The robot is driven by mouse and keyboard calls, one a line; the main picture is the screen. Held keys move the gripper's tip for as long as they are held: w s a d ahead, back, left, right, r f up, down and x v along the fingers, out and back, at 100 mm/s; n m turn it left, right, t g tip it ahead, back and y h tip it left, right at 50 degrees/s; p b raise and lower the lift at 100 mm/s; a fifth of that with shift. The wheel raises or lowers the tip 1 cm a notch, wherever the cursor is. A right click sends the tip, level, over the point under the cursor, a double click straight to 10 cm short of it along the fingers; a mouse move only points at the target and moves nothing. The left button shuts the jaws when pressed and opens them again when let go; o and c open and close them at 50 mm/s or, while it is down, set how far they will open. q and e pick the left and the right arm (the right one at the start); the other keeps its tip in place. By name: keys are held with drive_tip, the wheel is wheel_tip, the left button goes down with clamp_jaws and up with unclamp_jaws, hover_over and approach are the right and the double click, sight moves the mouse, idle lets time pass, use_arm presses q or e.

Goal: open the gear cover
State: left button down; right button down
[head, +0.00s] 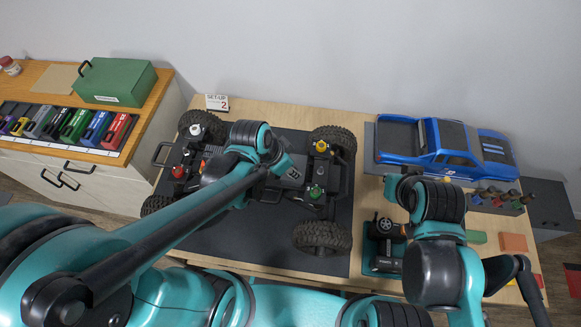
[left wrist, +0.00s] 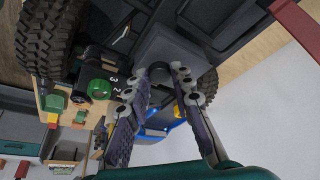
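The gear cover looks to be the dark grey box (left wrist: 172,48) on the crawler's chassis in the left wrist view. A dark round knob (left wrist: 160,72) sticks out of it. My left gripper (left wrist: 162,76) has its two fingertips on either side of this knob. I see no clear gap there, but cannot tell whether they press on it. In the head view the crawler chassis (head: 262,190) stands on a dark mat, and my left arm hides its middle. My right arm shows at the right, but I cannot make out its fingers.
A blue truck body (head: 450,150) lies at the back right. A black device (head: 388,256) on a green stand is in front of it. A green toolbox (head: 115,82) and several coloured cases are on the left cabinet. The front of the dark mat (head: 270,255) is clear.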

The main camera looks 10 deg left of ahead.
use_arm(q)
drive_tip(key=shift+w+r+g+p, duration=0.3)
drive_tip(key=shift+w+r+g, duration=0.5)
drive_tip(key=shift+g, duration=0.5)
drive_tip(key=shift+w+r+n+g+b, duration=0.25)
drive_tip(key=shift+w+r+g, duration=0.3)
drive_tip(key=shift+g, duration=0.5)
drive_tip(key=shift+w+r+n+g+b, duration=0.1)
drive_tip(key=shift+w+r+n+g, duration=0.25)
drive_tip(key=shift+w+g, duration=0.5)
drive_tip(key=shift+s+r+g, duration=0.1)
drive_tip(key=shift+s+g, duration=0.1)
drive_tip(key=shift+g, duration=0.1)
drive_tip(key=c, duration=1.3)
unclamp_jaws()
drive_tip(key=v, duration=1.2)
